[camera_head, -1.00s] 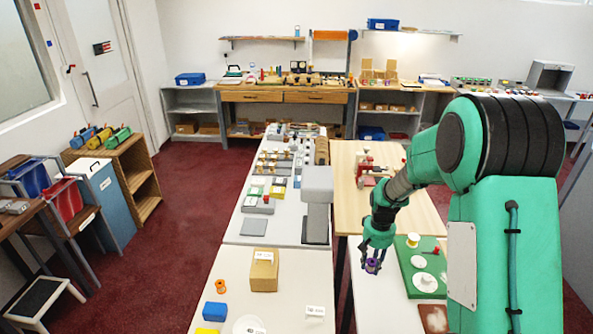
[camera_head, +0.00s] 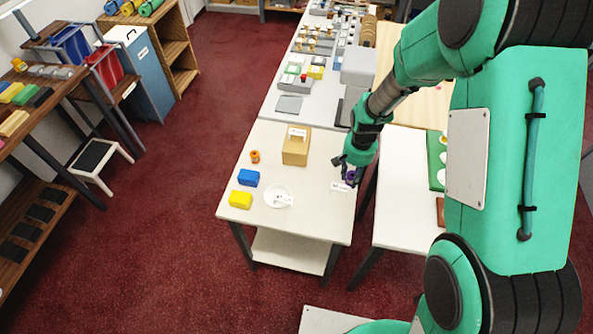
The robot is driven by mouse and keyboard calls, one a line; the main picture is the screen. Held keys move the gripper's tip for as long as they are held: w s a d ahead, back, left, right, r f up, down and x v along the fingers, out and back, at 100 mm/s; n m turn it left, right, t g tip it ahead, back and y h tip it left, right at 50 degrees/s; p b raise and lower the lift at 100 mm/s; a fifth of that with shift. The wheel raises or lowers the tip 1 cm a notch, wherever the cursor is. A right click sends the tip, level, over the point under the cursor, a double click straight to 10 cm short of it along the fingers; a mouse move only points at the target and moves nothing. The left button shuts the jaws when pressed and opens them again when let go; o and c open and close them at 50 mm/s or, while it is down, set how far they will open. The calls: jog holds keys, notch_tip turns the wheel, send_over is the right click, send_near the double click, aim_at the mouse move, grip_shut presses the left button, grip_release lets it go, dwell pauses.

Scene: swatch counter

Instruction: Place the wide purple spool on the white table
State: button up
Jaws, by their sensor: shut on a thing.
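The purple spool (camera_head: 351,176) is small in the head view, and my gripper (camera_head: 347,170) is shut on it. The fingers hide part of the spool, so its width is hard to judge. My gripper is over the right edge of the white table (camera_head: 310,224), near a white label card (camera_head: 340,187). I cannot tell how high the spool is above the tabletop.
On the white table are a cardboard box (camera_head: 296,152), an orange spool (camera_head: 255,157), a blue block (camera_head: 248,178), a yellow block (camera_head: 240,200) and a white round dish (camera_head: 278,196). The table's front middle is clear. Another white table (camera_head: 402,200) stands right, across a gap.

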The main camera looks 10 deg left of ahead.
jog(key=shift+m, duration=0.5)
jog(key=s+a+f, duration=0.1)
jog(key=s+a, duration=0.2)
jog(key=s, duration=0.2)
jog(key=s+a+f+p, duration=0.1)
jog(key=s+a, duration=0.2)
jog(key=s, duration=0.3)
jog(key=s+a+f+p, duration=0.1)
jog(key=s+a, duration=0.3)
jog(key=s, duration=0.2)
jog(key=shift+a+f, duration=0.1)
jog(key=shift+f, duration=0.25)
jog(key=shift+w, duration=0.15)
send_over(299, 192)
jog(key=shift+w+f+b, duration=0.1)
jog(key=shift+f+b, duration=0.3)
jog(key=shift+f, duration=0.3)
jog(key=shift+f, duration=0.15)
jog(key=shift+f, duration=1.6)
jog(key=shift+f, duration=0.15)
